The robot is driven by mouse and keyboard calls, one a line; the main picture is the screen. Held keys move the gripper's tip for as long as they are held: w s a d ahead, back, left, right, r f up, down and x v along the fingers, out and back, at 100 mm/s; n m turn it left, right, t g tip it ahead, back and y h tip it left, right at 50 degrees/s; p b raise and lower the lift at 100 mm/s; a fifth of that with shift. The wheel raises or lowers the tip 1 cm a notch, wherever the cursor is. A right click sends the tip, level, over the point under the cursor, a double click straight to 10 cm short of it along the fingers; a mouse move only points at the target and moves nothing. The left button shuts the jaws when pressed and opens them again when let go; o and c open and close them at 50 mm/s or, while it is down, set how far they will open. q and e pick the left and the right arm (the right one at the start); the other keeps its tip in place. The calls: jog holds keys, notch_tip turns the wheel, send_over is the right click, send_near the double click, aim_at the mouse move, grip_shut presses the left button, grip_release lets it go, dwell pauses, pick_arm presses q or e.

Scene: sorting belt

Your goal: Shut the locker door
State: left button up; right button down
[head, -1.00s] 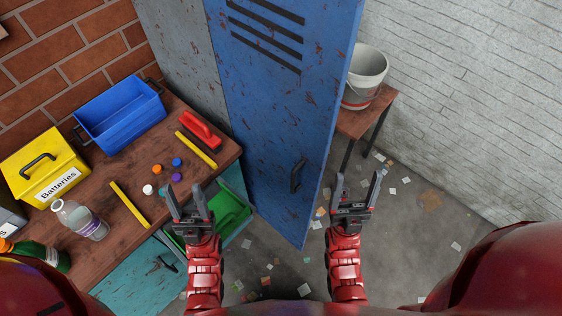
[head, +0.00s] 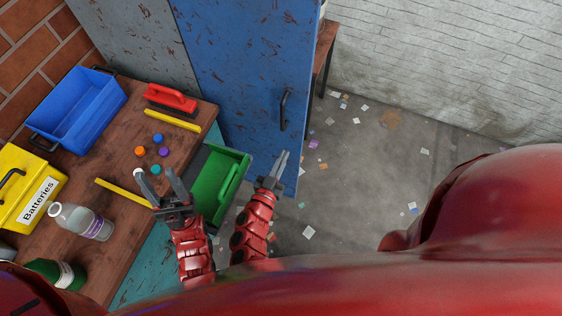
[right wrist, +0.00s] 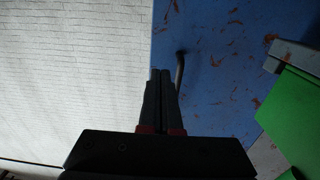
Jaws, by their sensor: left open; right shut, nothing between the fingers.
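The blue, rust-flecked locker door (head: 235,65) stands beside a grey metal panel (head: 140,40); it also shows in the right wrist view (right wrist: 215,105). The inside of the locker is not visible, so I cannot tell how far the door is open. Its dark handle (head: 284,108) is near the door's right edge; in the right wrist view the handle (right wrist: 180,68) appears just right of the fingertips. My right gripper (head: 284,160) is shut and empty, in front of the door's lower right part, below the handle. My left gripper (head: 166,187) is open and empty by the workbench edge.
The wooden workbench (head: 120,160) at left holds a blue bin (head: 80,112), yellow Batteries box (head: 22,195), red brush (head: 170,98), bottles and coloured caps. A green tray (head: 212,180) sits below its edge, near both grippers. The littered floor (head: 360,160) at right is mostly open.

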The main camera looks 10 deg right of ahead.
aim_at(298, 125)
jog(key=b+x, duration=0.2)
jog(key=x, duration=0.7)
jog(key=shift+w+f, duration=0.1)
jog(key=shift+f, duration=0.05)
jog(key=shift+w+d, duration=0.3)
jog(key=shift+w, duration=0.05)
